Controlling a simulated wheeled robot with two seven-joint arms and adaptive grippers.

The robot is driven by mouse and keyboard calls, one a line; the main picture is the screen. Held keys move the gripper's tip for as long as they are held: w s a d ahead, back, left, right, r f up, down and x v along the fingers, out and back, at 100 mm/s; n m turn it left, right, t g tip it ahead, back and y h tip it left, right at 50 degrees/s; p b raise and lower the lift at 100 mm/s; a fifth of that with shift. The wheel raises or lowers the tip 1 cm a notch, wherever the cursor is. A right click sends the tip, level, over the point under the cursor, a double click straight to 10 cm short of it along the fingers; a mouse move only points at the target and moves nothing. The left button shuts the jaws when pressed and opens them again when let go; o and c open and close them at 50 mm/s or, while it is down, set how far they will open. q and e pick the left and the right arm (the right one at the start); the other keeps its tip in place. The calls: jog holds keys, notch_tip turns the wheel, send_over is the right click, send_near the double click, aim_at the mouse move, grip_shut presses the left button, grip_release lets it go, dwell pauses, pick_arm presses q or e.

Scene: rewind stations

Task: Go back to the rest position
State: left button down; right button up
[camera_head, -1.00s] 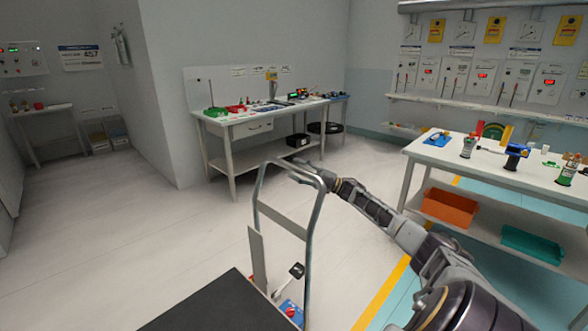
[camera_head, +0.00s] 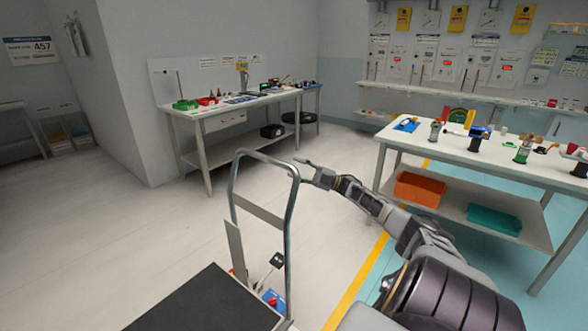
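My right arm reaches in from the lower right. Its gripper (camera_head: 302,171) is small in the view, with its fingers apart and nothing seen between them. My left gripper is not in view.
A workbench (camera_head: 190,115) with tools stands at the back wall. A white table (camera_head: 500,165) with coloured devices is at right, holding an orange bin (camera_head: 418,190) and a teal bin (camera_head: 494,219) on its lower shelf. The left floor is clear.

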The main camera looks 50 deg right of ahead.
dwell(0.5)
